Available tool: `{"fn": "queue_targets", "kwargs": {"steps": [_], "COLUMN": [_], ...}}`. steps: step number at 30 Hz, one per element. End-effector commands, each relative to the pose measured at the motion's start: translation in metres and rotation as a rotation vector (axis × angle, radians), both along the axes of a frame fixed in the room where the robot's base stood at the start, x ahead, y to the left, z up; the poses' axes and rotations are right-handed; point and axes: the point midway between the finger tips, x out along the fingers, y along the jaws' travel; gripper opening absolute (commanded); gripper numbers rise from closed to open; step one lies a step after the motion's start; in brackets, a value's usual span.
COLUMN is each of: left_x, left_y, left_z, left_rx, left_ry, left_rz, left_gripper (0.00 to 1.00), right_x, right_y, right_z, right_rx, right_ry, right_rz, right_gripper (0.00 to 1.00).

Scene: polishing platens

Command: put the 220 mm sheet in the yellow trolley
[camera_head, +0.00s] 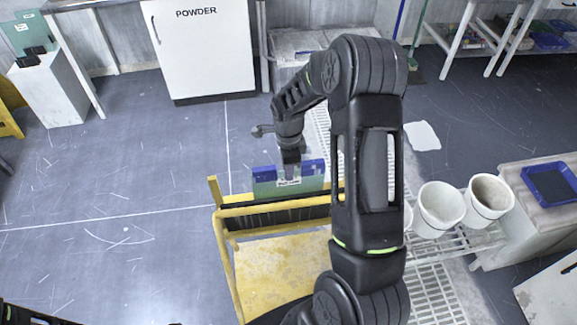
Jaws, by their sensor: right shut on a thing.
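My right gripper (290,171) is shut on a flat sheet (264,190), pale green with a blue band along its top and a small white label. The label is too small to read, so I cannot tell its size. The sheet stands upright at the far side of the yellow trolley (282,210), above or partly in a dark slotted rack there. Its lower edge is hidden by the trolley's rail. My right arm covers the trolley's right side. Only a dark piece of my left arm shows at the lower left; its gripper is out of view.
White buckets (437,207) stand on a grating right of the trolley, beside a bench with a blue tray (553,186). A white POWDER cabinet (203,50) stands at the back. A white pedestal (50,92) is at the far left. The floor left of the trolley is clear.

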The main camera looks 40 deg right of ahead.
Motion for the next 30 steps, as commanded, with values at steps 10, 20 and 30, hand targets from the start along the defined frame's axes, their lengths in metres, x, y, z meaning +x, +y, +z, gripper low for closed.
{"fn": "queue_targets", "kwargs": {"steps": [10,20,30], "left_x": [0.0,0.0,0.0], "left_y": [0.0,0.0,0.0], "left_z": [-0.002,-0.002,-0.002], "left_rx": [-0.001,-0.001,-0.001], "left_ry": [-0.001,-0.001,0.0], "left_rz": [-0.001,-0.001,0.0], "left_gripper": [0.45,0.45,0.45], "right_x": [0.0,0.0,0.001], "right_y": [0.0,0.0,0.0], "right_z": [-0.002,-0.002,0.014], "right_rx": [0.0,0.0,-0.002], "right_ry": [0.0,0.0,-0.004], "right_rz": [0.0,0.0,0.0], "right_gripper": [0.14,0.29,0.29]}}
